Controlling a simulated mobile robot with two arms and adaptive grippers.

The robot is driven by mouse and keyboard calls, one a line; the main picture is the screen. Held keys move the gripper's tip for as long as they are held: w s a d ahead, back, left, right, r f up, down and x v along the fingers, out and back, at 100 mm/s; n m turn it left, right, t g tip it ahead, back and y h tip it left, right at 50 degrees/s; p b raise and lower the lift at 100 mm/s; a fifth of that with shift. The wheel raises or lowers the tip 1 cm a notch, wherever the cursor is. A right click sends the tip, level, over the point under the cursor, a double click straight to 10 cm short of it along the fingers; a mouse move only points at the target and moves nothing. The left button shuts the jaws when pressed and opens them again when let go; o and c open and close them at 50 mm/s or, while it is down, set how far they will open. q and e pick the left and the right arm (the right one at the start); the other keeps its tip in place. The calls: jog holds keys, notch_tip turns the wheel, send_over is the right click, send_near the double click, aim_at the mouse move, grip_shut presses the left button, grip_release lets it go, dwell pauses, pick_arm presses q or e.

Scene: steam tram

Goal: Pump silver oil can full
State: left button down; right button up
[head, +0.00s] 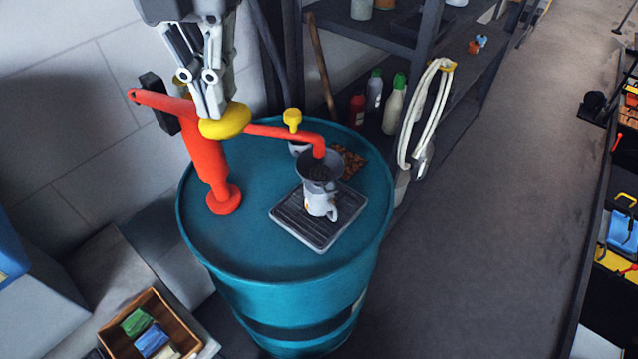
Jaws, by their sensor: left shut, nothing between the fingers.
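A red hand pump (208,165) stands on the teal drum (245,250), its red spout (290,133) reaching right and bending down. A silver can (318,201) stands upright on a dark ridged drip tray (345,222) on the drum top. A dark funnel (319,168) sits in the can's top, under the spout's end. My left gripper (215,112) points down at the pump, its fingers shut at a yellow knob (225,122), with nothing seen between them. I cannot tell whether they touch the knob. The can's fill level is hidden. My right gripper is not in view.
A dark shelf (390,35) with bottles (394,105) and a looped pale hose (425,110) stands behind the drum. A wooden box (150,330) with coloured packets sits at lower left. Grey floor (490,210) to the right is clear.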

pick_arm(q)
jog(key=shift+f+b, duration=3.75)
jog(key=shift+f, duration=0.8)
jog(key=shift+r+p, duration=4.1)
jog(key=shift+r, duration=1.45)
notch_tip(320, 180, up, 6)
jog(key=p, duration=0.5)
